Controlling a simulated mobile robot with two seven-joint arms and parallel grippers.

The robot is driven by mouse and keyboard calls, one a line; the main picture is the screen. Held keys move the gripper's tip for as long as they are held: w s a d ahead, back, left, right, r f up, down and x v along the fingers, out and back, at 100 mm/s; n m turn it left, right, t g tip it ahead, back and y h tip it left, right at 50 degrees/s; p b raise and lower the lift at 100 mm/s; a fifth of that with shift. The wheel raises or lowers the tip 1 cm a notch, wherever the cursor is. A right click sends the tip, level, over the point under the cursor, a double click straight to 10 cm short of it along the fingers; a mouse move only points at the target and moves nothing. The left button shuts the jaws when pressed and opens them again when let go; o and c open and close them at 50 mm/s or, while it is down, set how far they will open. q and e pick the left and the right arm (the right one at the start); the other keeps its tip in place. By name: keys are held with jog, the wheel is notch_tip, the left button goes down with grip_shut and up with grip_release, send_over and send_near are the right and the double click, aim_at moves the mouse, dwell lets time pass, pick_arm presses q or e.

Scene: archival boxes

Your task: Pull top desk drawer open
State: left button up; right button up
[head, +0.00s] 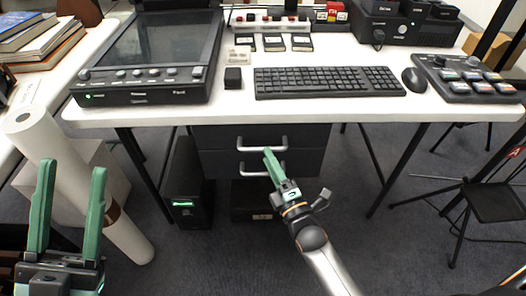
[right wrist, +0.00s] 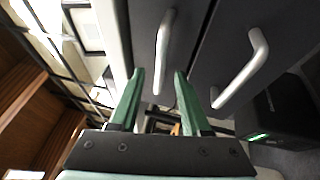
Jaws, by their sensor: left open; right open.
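The dark drawer unit hangs under the white desk. Its top drawer (head: 215,137) is closed and has a silver bar handle (head: 250,148); in the right wrist view this handle (right wrist: 166,40) appears between my fingertips. The lower drawer has a similar handle (head: 247,174), seen to the right in the wrist view (right wrist: 243,72). My right gripper (head: 270,154) is open in front of the drawers, its green fingers pointing at the top handle; whether they reach around it I cannot tell. My left gripper (head: 73,166) is open and empty at the lower left.
The white desk (head: 330,113) overhangs the drawers and carries a keyboard (head: 325,82), mouse (head: 416,80) and large display panel (head: 150,55). A black computer tower (head: 188,185) stands left of the drawers. A white paper roll (head: 75,185) leans beside my left gripper.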

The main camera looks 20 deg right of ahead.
jog(key=shift+b+x, duration=0.35)
jog(key=shift+x, duration=1.8)
grip_shut()
